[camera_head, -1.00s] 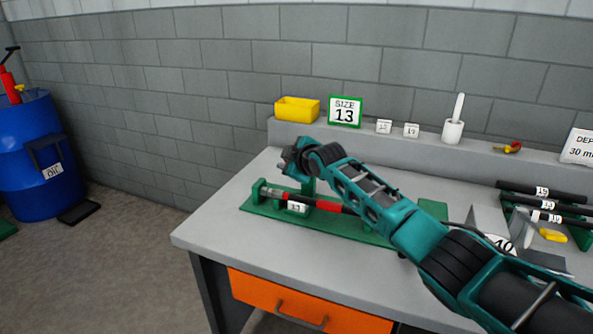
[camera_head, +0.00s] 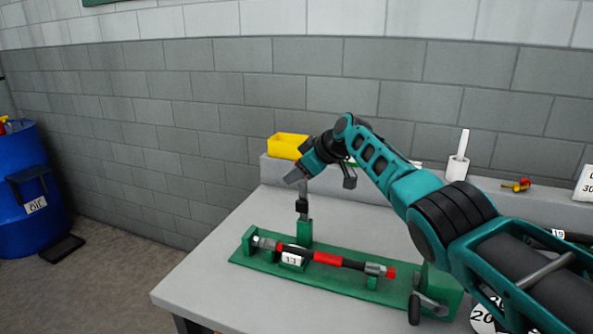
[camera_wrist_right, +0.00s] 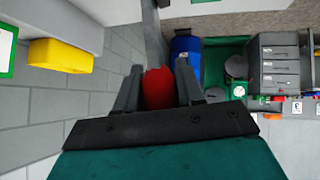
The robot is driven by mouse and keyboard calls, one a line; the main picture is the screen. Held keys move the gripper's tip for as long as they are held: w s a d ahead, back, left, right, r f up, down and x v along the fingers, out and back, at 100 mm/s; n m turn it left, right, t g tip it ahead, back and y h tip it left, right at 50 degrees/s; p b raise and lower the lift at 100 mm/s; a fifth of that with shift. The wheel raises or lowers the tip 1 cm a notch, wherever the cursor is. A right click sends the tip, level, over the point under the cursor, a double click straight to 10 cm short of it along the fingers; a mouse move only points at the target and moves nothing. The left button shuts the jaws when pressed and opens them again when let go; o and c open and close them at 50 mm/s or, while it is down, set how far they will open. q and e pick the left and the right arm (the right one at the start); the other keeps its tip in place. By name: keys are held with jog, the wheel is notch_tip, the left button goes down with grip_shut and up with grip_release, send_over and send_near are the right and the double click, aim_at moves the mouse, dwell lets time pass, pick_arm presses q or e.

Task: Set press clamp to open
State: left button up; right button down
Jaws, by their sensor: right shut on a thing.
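The press fixture is a green base (camera_head: 262,262) on the bench. A green post at its back carries the press clamp (camera_head: 302,206), dark and grey, standing roughly upright. My right gripper (camera_head: 296,177) is at the top of the clamp. In the right wrist view, it is shut on a red clamp handle (camera_wrist_right: 158,88) between its two grey fingers. A hose (camera_head: 328,259), black with red bands and a label that reads 13, lies along the fixture below the clamp, apart from my gripper. My left gripper is not in view.
A yellow bin (camera_head: 287,146) sits on the back ledge just behind my right gripper. A white holder (camera_head: 457,167) with an upright stick and a small red and yellow item (camera_head: 517,185) stand further right. A blue drum (camera_head: 25,215) stands on the floor at left. The bench's left part is bare.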

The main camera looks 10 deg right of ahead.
jog(key=shift+w+d+r, duration=0.1)
jog(key=shift+d+r, duration=0.05)
jog(key=shift+r, duration=0.05)
jog(key=c, duration=1.1)
grip_release()
jog(key=o, duration=0.3)
jog(key=shift+f, duration=0.15)
jog(key=shift+p+v, duration=0.55)
jog(key=shift+v, duration=0.85)
jog(key=v, duration=1)
